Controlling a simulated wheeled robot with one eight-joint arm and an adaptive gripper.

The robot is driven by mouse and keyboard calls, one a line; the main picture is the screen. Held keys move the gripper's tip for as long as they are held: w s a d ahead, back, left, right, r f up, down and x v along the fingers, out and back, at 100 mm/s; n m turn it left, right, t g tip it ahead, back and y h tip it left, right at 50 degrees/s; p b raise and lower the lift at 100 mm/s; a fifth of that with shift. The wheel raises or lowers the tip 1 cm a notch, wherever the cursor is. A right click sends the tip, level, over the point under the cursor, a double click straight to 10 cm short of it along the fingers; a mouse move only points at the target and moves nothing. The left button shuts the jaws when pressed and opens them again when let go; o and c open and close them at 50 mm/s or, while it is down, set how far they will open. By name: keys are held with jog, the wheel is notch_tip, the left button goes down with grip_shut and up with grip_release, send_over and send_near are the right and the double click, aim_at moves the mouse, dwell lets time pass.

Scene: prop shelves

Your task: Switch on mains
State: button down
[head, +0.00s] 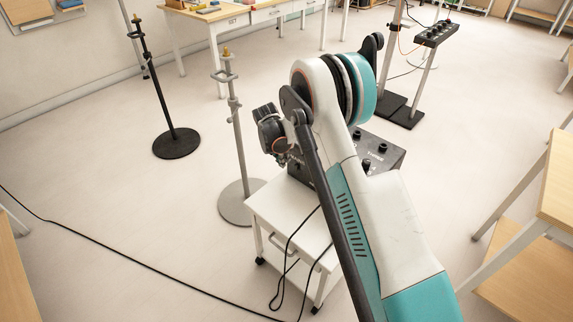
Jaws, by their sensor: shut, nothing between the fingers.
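A dark grey box (385,152) with several black knobs or sockets on its top stands on a white wheeled cart (262,205). My arm crosses in front of it and hides much of the box and the cart top. A mains switch cannot be made out on the visible part. My gripper (282,158) is small in the view, at the left end of my arm, pointing down above the box's left side. It looks shut and empty. I cannot tell whether it touches the box.
A grey stand (237,130) rises close left of the cart, with a black stand (160,95) farther left. A black cable (130,257) runs over the floor to the cart. Wooden tables (555,190) edge the right side.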

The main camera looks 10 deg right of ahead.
jog(key=shift+w+d+p+v, duration=0.1)
jog(key=shift+d+p+v, duration=0.15)
jog(key=shift+v, duration=0.85)
jog(key=shift+w+d+p+v, duration=0.15)
jog(key=shift+p+v, duration=0.15)
jog(key=shift+v, duration=0.8)
jog(key=shift+r, duration=0.25)
jog(key=s+d+r+m+t+y, duration=0.1)
jog(key=s+r+m, duration=0.6)
jog(key=r, duration=0.6)
jog(key=s+d+r+m+t+y, duration=0.15)
jog(key=s+r+m, duration=0.25)
jog(key=s+r, duration=0.65)
jog(key=s+r+m+t, duration=0.1)
jog(key=s+r+m, duration=0.1)
jog(key=s+m, duration=0.5)
jog(key=s+d+r+m+t, duration=0.1)
jog(key=s+m, duration=0.6)
jog(key=s, duration=1.1)
jog(key=shift+d+r+t, duration=0.2)
jog(key=shift+r+t, duration=0.15)
jog(key=shift+r, duration=0.45)
